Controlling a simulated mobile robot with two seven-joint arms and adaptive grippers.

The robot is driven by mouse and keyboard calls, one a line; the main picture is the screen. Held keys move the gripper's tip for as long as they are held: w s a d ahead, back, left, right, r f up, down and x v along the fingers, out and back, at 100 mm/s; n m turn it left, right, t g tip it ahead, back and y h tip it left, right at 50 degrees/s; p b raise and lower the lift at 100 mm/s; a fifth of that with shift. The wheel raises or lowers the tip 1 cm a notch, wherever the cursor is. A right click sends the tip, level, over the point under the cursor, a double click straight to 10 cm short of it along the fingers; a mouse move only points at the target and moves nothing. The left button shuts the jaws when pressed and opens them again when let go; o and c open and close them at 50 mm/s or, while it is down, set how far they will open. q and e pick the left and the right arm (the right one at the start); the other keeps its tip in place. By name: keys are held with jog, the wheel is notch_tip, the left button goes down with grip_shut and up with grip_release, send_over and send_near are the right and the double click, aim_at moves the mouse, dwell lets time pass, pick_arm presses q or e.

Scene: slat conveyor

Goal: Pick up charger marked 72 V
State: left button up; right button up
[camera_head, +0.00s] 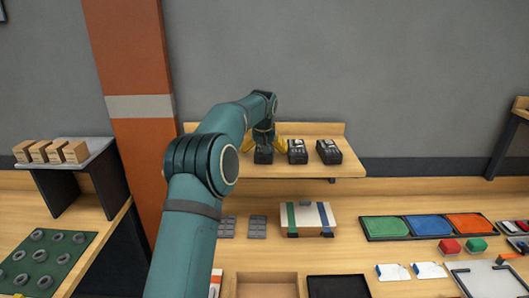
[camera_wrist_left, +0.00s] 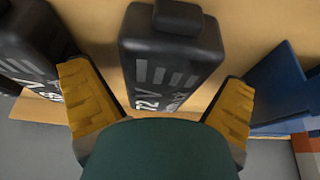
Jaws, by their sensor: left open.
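The charger marked 72 (camera_wrist_left: 170,62), a black block with grey bars and white print, stands in the middle of the left wrist view. It also shows in the head view (camera_head: 263,156) on the wooden wall shelf, partly hidden by my gripper. My left gripper (camera_head: 264,143) is open, with its yellow fingers on either side of this charger. In the left wrist view the fingers (camera_wrist_left: 158,85) stand apart from its sides. Two more black chargers, a near one (camera_head: 298,151) and a farther one (camera_head: 329,152), stand to its right in the head view.
The shelf (camera_head: 300,170) has free room right of the chargers. A blue item (camera_wrist_left: 275,85) lies at the right of the left wrist view. Below are a striped box (camera_head: 307,218), a tray with green, blue and orange sections (camera_head: 428,239), and an orange pillar (camera_head: 130,70) at left.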

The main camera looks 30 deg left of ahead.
pick_arm(q)
jog(key=shift+r, duration=0.1)
jog(key=c, duration=1.4)
